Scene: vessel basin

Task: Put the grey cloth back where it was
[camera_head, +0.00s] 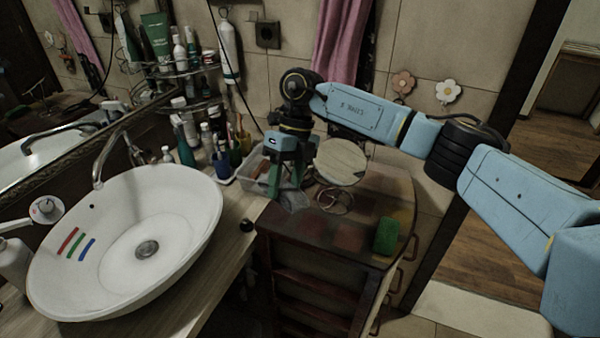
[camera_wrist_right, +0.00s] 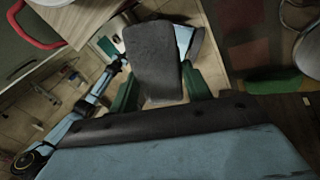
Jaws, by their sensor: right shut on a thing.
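My right gripper (camera_head: 285,184) points down over the left part of the dark wooden cabinet top, with its green fingers shut on the grey cloth (camera_head: 293,201). In the right wrist view the grey cloth (camera_wrist_right: 153,62) is a flat rounded piece between the two green fingers (camera_wrist_right: 160,88). In the head view the cloth is small and partly hidden by the fingers, and I cannot tell whether it touches the cabinet top. My left gripper does not show clearly in either view.
A clear plastic bin (camera_head: 254,171) stands just left of the gripper. A round mirror (camera_head: 341,162) on a wire stand is close on its right. A green sponge (camera_head: 386,236) lies at the cabinet's front right. The white basin (camera_head: 190,215) with coloured stripes is at left.

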